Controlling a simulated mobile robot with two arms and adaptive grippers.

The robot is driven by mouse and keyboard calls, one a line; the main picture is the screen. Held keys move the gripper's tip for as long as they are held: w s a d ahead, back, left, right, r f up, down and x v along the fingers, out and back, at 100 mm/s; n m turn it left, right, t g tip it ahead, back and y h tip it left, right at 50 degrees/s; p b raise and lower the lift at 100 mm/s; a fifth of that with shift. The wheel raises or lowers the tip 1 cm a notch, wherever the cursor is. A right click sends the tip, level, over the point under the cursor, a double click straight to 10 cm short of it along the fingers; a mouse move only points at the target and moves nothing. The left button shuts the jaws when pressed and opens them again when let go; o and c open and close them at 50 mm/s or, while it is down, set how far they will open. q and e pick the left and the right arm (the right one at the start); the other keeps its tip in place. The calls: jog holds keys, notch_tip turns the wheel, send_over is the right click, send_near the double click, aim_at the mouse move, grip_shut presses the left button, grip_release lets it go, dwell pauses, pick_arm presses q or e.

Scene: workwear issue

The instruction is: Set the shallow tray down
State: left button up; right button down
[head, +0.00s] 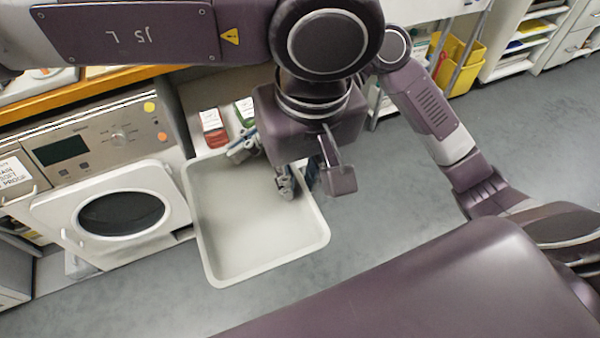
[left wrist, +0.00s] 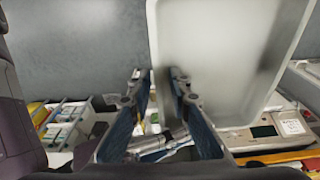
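The shallow tray (head: 250,262) is pale, rectangular and empty, and hangs over the floor in front of the washing machine. It also shows in the left wrist view (left wrist: 215,50). My left gripper (head: 300,180) is shut on its right rim, one finger inside and one outside; the left wrist view shows the fingers (left wrist: 158,84) either side of the wall. My right gripper (head: 243,152) is at the back rim, near the back right corner, and appears shut on it. Its fingertips are partly hidden. No support shows under the tray.
A washing machine (head: 105,205) stands left of the tray. Behind the tray is a pale surface with a red-labelled bin (head: 213,130) and a green-labelled bin (head: 245,112). Yellow bins (head: 462,60) stand at the back right. Grey floor (head: 175,298) is clear in front.

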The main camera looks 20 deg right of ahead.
dwell(0.3)
jog(key=c, duration=2.1)
grip_release()
